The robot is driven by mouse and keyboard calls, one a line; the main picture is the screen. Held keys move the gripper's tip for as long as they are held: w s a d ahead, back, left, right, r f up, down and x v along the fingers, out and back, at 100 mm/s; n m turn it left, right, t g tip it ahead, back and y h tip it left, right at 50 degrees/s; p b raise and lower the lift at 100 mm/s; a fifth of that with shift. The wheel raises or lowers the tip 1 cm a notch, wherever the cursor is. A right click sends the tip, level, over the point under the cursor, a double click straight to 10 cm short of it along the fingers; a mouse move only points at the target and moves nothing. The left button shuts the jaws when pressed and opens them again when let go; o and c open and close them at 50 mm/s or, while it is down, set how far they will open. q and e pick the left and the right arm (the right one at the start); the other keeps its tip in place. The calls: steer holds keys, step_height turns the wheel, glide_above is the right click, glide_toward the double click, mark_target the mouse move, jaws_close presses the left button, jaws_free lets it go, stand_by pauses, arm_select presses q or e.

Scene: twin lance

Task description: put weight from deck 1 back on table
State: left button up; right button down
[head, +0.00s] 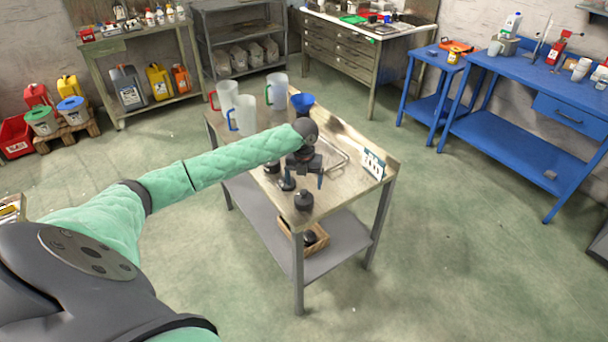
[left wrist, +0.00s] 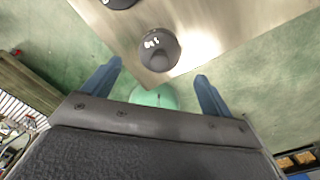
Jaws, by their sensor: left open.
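A dark round weight (head: 304,201) stands on the metal-topped table (head: 335,195) near its front corner. In the left wrist view, a dark weight with a white marking (left wrist: 159,50) sits near the table edge, and part of a second one (left wrist: 118,3) shows at the top. My left gripper (head: 305,181) is over the table, behind the front-corner weight. Its blue fingers are apart and empty in the left wrist view (left wrist: 158,85). Another dark weight (head: 272,167) is partly hidden by my arm. A dark object (head: 310,238) lies in the wicker basket (head: 320,243) on the lower shelf. My right gripper is out of view.
Several translucent jugs (head: 243,116) and a blue funnel (head: 302,101) stand at the table's back. A metal tray (head: 340,150) and a numbered card (head: 374,165) are at the right. Blue benches (head: 515,85) stand farther right. The floor around the table is clear.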

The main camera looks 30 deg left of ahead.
mark_target(304, 191)
arm_select(q)
step_height(304, 191, up, 4)
steer(key=shift+r+b, duration=0.2)
steer(key=shift+b, duration=0.45)
steer(key=s+d+f+n+t+h, duration=0.1)
steer(key=s+d+f+n, duration=0.35)
steer(key=d+f, duration=0.3)
steer(key=s+d+f+n+t+h, duration=0.1)
steer(key=s+d+f+n, duration=0.2)
steer(key=d+f+n, duration=0.35)
steer(key=s+d+f+n+t+h, duration=0.1)
steer(key=s+d+f+n, duration=0.2)
steer(key=d+f, duration=0.6)
steer(key=s+d+f+n+g+y, duration=0.1)
steer(key=s+f+n, duration=1.4)
steer(key=s+f, duration=1.6)
steer(key=shift+s+d+f+g+y, duration=0.2)
steer(key=shift+s+d+g+y, duration=0.1)
steer(key=shift+s+d+y, duration=0.5)
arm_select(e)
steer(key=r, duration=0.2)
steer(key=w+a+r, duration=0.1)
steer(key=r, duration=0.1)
